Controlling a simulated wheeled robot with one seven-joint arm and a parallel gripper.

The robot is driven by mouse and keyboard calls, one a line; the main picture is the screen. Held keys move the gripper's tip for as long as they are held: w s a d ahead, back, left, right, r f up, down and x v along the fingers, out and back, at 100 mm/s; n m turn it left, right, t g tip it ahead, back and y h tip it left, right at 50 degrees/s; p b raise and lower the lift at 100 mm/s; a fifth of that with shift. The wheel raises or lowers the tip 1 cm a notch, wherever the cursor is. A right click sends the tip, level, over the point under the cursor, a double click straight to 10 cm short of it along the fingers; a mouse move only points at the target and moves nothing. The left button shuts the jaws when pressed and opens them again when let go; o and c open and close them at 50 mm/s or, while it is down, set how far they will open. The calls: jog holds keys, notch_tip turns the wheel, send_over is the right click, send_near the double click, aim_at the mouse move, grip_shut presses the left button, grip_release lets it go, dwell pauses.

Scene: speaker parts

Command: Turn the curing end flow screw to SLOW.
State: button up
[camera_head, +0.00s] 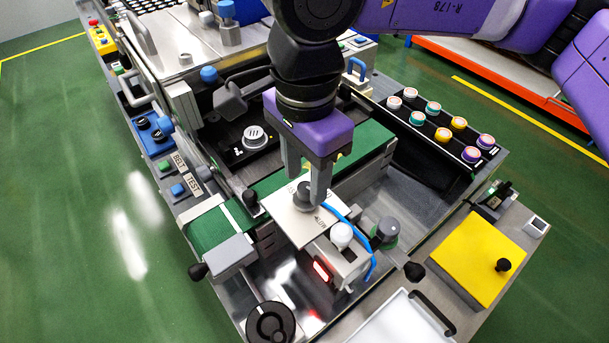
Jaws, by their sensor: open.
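The flow screw (302,198) is a dark grey knob on a light metal plate (309,232) near the middle of the camera_head view. Dark lettering that seems to read SLOW (322,223) is printed on the plate in front of the knob. My gripper (306,187) points down over the plate with its two grey fingers apart. The fingertips are at the knob, one on its left and one on its right.
A black handwheel (270,323) stands in front. A yellow panel (470,255) lies at right.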

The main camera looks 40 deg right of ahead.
jog(key=shift+f, duration=0.85)
grip_shut()
jog(key=shift+f+m+b, duration=0.3)
jog(key=shift+m+b, duration=0.2)
jog(key=shift+b, duration=0.65)
jog(key=m+b, duration=0.1)
jog(key=b, duration=0.1)
jog(key=shift+r+m+b, duration=0.2)
jog(key=shift+m+b, duration=0.1)
jog(key=shift+m, duration=0.1)
jog(key=shift+s+r, duration=0.1)
grip_release()
